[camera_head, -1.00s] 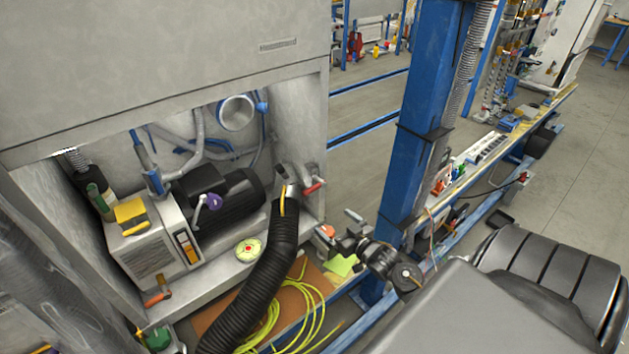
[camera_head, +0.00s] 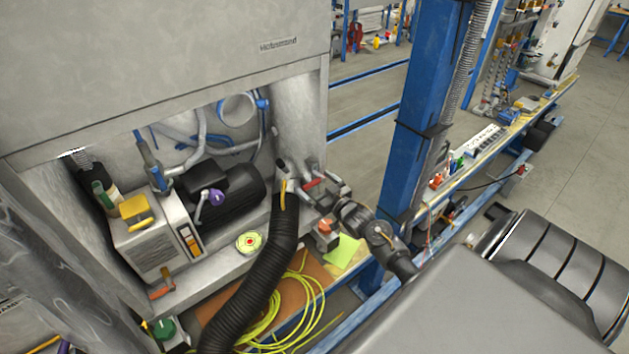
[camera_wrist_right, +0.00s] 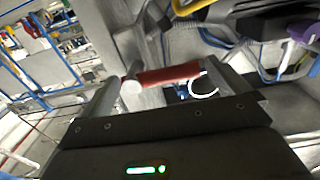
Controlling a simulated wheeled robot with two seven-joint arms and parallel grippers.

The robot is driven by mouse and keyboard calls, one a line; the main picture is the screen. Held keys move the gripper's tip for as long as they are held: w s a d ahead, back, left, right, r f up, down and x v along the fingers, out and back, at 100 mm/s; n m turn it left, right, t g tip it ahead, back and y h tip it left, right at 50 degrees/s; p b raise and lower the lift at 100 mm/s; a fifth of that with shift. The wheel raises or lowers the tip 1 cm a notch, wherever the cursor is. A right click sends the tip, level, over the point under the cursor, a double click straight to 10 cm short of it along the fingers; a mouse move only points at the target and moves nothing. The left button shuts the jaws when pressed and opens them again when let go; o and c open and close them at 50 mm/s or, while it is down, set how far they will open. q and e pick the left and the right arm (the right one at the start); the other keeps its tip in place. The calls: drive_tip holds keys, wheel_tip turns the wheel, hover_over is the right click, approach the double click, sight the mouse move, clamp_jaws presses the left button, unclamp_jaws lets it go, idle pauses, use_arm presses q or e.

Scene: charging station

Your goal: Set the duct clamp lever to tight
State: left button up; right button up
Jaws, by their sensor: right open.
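The black ribbed duct (camera_head: 262,275) rises to the lower right corner of the machine's recess. A red-handled lever (camera_head: 313,182), which looks like the duct clamp lever, sticks out to the right beside the duct's upper end. My right gripper (camera_head: 319,189) is open at this lever. In the right wrist view the red handle (camera_wrist_right: 168,75) lies crosswise ahead of my right gripper (camera_wrist_right: 158,84), between its spread fingers; I cannot tell whether they touch it. The clamp band is mostly hidden. My left gripper is not in view.
A small box with an orange-red knob (camera_head: 325,233) and a green sheet (camera_head: 342,251) lie just below my right gripper. A blue post (camera_head: 419,120) stands close to its right. A yellow cable (camera_head: 290,310) lies coiled below the duct. A black motor (camera_head: 228,190) sits in the recess.

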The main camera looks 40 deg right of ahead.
drive_tip(key=shift+w, duration=0.65)
drive_tip(key=c, duration=1.4)
